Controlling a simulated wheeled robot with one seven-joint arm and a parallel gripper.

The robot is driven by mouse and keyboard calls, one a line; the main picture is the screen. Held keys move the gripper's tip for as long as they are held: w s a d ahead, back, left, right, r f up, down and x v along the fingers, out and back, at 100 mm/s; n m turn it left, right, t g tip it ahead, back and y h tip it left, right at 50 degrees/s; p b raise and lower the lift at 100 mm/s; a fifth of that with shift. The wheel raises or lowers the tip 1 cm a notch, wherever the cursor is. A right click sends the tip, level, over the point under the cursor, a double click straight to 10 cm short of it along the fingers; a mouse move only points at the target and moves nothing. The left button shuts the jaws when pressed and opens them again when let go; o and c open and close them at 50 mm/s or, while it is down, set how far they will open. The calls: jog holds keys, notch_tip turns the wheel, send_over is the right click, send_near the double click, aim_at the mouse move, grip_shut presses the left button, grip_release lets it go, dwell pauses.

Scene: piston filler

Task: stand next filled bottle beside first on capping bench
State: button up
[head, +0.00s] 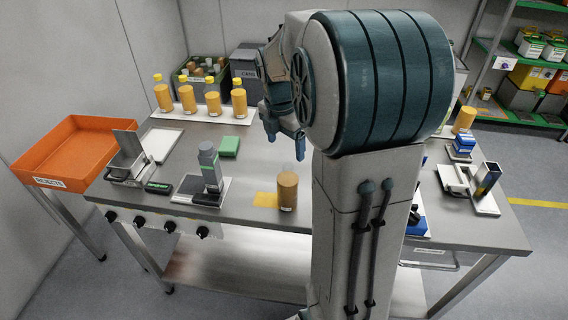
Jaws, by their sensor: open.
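An amber bottle (288,192) with a pale, clear neck and no yellow cap stands upright near the front edge of the steel bench (235,185). It stands just right of a flat yellow square (265,200). Several amber bottles with yellow caps (213,104) stand in a row on a white mat at the back. Another amber bottle (464,120) shows at the right, partly hidden by my arm and without a visible yellow cap. My gripper (284,138) is open and empty above the bench, behind and above the front bottle. My arm hides the middle right of the bench.
An orange rejects tray (75,150) stands at the left. A grey device (210,170), a green block (229,146) and a metal fixture (128,160) occupy the bench's left. Blue and metal devices (484,185) stand at the right. Crates (205,72) stand behind.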

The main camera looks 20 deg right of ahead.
jog(key=s+a+m+t, duration=0.1)
jog(key=s+a+m, duration=0.4)
jog(key=s+m, duration=0.4)
jog(key=s+a+m+t+y, duration=0.1)
jog(key=s+a+m, duration=0.5)
jog(key=s+m, duration=0.3)
jog(key=m, duration=0.3)
jog(key=shift+s+r+m+t, duration=0.3)
jog(key=shift+r+m, duration=0.1)
jog(key=shift+a, duration=0.15)
